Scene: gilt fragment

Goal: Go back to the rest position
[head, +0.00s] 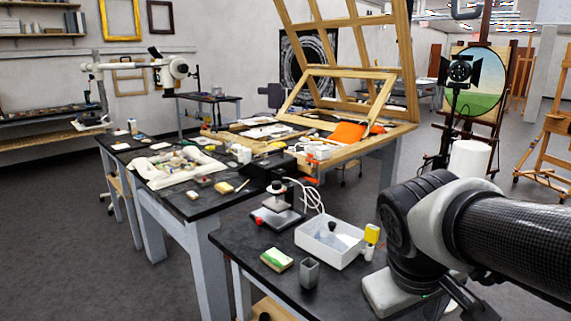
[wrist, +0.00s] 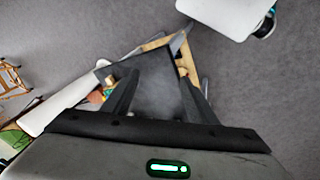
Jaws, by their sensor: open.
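My arm (head: 480,235) reaches in from the right edge of the head view and bends down beside the near black table (head: 265,265). In the wrist view my gripper (wrist: 158,75) is open, its two dark fingers apart. I see nothing held between them. Behind the fingers lie a dark surface, wooden edges and grey floor. In the head view the fingertips cannot be made out clearly.
The near table holds a white tray (head: 330,240), a green-topped sponge (head: 277,259), a grey square cup (head: 309,272) and a small stand (head: 277,212). A wooden easel frame (head: 408,70) rises behind. Open floor (head: 60,235) lies at left.

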